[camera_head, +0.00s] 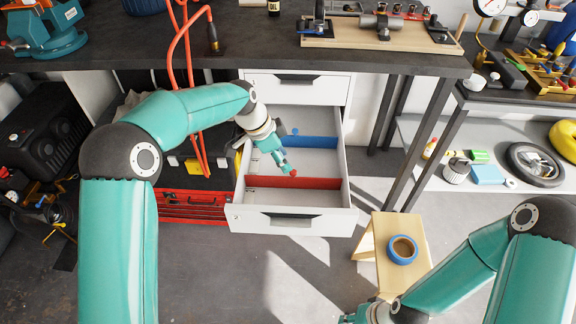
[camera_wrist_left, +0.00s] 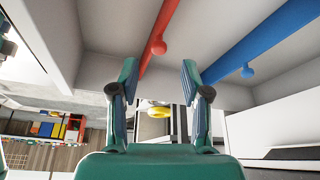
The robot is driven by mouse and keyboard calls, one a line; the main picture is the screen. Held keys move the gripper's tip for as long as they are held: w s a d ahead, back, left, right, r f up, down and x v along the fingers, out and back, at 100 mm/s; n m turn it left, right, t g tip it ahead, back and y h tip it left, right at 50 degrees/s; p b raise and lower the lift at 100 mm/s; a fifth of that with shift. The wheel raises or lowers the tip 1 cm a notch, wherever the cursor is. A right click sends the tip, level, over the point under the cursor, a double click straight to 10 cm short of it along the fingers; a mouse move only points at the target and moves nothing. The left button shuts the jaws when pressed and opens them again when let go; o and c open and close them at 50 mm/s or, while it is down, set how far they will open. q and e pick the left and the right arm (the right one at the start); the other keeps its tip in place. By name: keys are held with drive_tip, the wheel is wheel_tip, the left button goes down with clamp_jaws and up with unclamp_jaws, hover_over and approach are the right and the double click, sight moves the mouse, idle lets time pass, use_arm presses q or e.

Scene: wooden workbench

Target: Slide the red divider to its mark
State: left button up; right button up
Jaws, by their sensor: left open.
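The white drawer (camera_head: 238,196) is pulled open under the bench. The red divider (camera_head: 318,184) crosses it near its front, and the blue divider (camera_head: 318,142) crosses farther back. My left gripper (camera_head: 287,167) reaches down into the drawer, just behind the red divider and close to its red knob (camera_head: 293,173). I cannot make out a mark. My right gripper (camera_head: 352,318) is low at the bottom edge, mostly cut off.
The blue divider has its own blue knob (camera_wrist_left: 247,72). A wooden stool (camera_head: 385,262) with a roll of blue tape (camera_head: 402,249) stands right of the drawer. A red toolbox (camera_head: 190,205) is at left. An orange hose (camera_head: 183,60) hangs near my left arm.

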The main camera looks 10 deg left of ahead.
use_arm(q)
drive_tip(key=v, duration=0.6)
drive_tip(key=shift+r, duration=0.15)
